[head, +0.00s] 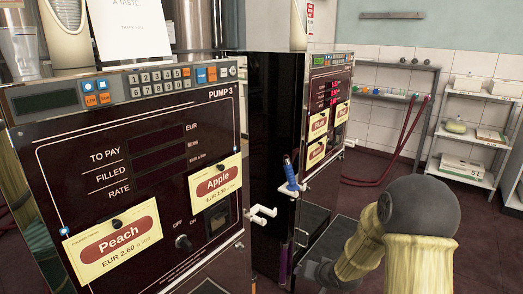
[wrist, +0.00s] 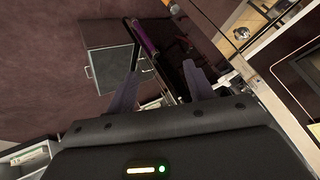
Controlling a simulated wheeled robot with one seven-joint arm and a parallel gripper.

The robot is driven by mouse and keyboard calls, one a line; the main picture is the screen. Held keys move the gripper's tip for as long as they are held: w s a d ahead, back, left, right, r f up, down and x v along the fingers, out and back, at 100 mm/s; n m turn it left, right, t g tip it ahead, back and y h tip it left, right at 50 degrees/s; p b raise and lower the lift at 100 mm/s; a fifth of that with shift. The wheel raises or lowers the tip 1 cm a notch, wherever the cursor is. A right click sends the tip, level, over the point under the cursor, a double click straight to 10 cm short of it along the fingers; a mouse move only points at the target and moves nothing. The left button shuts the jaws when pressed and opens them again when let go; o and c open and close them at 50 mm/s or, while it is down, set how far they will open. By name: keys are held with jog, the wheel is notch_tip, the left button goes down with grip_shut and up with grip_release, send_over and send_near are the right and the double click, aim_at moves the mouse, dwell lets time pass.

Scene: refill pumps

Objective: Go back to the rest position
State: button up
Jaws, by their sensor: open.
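My gripper (wrist: 160,85) shows in the wrist view with its two dark fingers spread apart and nothing seen between them. A purple-handled rod (wrist: 145,40) lies beyond the fingertips in that view, apart from them as far as I can tell. In the head view my arm comes in at the lower right; my gripper's fingers cannot be made out there. The pump marked PUMP 3 (head: 130,215) fills the left, with Peach (head: 113,243) and Apple (head: 216,182) labels and dark displays.
A blue-handled item (head: 290,174) sits on a white holder beside the pump; an empty white hook (head: 262,213) is near it. A second pump (head: 327,110) stands behind. A wall rack (head: 400,92) with red hoses and a white shelf (head: 475,135) are at the right. Reddish floor lies between.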

jog(key=s+r+n+g+h, duration=0.1)
jog(key=s+r+g+h, duration=0.2)
jog(key=s, duration=0.8)
jog(key=s+r+n+g, duration=0.2)
jog(key=s+r, duration=0.3)
jog(key=s, duration=0.6)
notch_tip(320, 180, up, 19)
jog(key=d+p, duration=0.1)
jog(key=p, duration=1.8)
jog(key=shift+r+p, duration=0.15)
jog(key=shift+p, duration=0.2)
